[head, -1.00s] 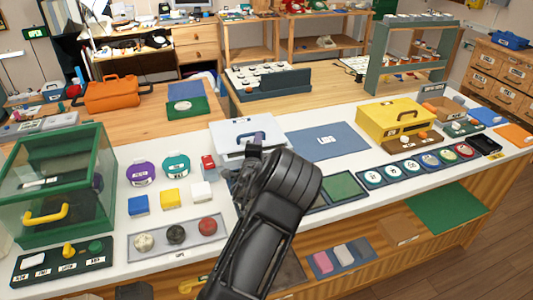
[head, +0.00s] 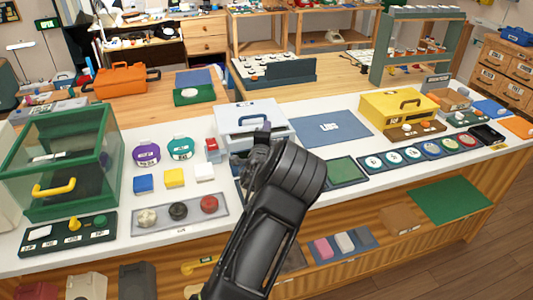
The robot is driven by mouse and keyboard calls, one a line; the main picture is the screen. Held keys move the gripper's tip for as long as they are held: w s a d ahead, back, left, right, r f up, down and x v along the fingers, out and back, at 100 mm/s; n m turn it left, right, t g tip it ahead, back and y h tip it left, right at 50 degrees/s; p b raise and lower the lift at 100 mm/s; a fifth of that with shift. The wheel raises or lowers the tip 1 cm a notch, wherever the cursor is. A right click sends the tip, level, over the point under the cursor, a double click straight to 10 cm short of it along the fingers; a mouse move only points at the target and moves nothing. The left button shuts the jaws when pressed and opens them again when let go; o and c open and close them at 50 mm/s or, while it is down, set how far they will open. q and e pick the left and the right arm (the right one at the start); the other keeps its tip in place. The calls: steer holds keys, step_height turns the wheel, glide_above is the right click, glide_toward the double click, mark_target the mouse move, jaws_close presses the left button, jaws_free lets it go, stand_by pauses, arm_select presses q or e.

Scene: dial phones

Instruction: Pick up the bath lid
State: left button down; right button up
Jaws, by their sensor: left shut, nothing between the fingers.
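A white box with a pale lid (head: 238,112) stands near the middle of the white counter; I take this lid to be the bath lid. My left gripper (head: 263,134) is shut and empty at the near side of the box, in front of its right part. I cannot tell whether the fingers touch the box or lid. My wrist and forearm hide the near right side of the box and the counter in front of it. A flat blue mat with a white label (head: 331,128) lies to the right of the box. My right gripper is out of view.
A green glass-sided case (head: 60,155) stands at the left. Purple and teal round pots (head: 147,155), small coloured blocks and a tray of knobs (head: 180,218) lie left of my arm. A yellow box (head: 400,108) stands at the right.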

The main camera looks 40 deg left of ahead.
arm_select(q)
steer(key=b+v, duration=0.1)
steer(key=v, duration=0.8)
steer(key=shift+s, duration=0.3)
